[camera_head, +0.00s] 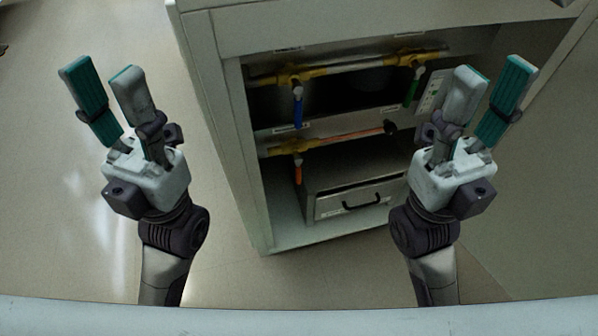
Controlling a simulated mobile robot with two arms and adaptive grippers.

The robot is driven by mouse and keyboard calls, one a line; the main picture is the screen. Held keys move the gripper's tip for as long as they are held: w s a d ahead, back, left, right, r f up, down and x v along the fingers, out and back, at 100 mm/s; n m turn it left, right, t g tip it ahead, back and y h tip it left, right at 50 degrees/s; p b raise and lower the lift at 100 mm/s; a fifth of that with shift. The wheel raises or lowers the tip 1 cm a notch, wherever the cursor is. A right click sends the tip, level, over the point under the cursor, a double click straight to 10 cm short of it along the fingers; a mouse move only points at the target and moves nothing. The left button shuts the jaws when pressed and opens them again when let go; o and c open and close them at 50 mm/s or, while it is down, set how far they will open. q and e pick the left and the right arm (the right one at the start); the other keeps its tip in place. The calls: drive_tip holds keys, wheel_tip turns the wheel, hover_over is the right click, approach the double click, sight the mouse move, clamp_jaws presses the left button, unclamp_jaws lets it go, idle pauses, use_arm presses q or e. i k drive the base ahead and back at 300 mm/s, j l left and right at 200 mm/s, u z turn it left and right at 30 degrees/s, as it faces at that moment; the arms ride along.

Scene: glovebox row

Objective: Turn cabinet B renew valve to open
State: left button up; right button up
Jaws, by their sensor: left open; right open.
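An open cabinet (228,88) stands in the middle of the head view, with brass-coloured pipes inside. The upper pipe (340,66) carries a valve with a blue handle (297,107) at its left and one with a green handle (413,88) at its right. A valve with an orange handle (298,170) hangs from the lower pipe (325,142). All three handles point downward. I cannot read which is the renew valve or the cabinet's letter. My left gripper (103,98) is open and empty, left of the cabinet. My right gripper (486,98) is open and empty, in front of its right side.
A grey drawer box (352,190) with a dark handle sits at the cabinet bottom. A pale panel (432,92) is on the right inside, partly hidden by my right gripper. Small labels lie along the shelves. The floor (60,180) at left is clear.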

sight(298, 159)
drive_tip(key=j+z, duration=0.25)
drive_tip(key=z, duration=0.15)
drive_tip(key=j+z, duration=0.2)
drive_tip(key=z, duration=0.15)
drive_tip(key=k+j+z, duration=0.15)
drive_tip(key=z, duration=0.25)
drive_tip(key=i+j+z, duration=0.1)
drive_tip(key=i+j, duration=0.2)
drive_tip(key=i, duration=0.1)
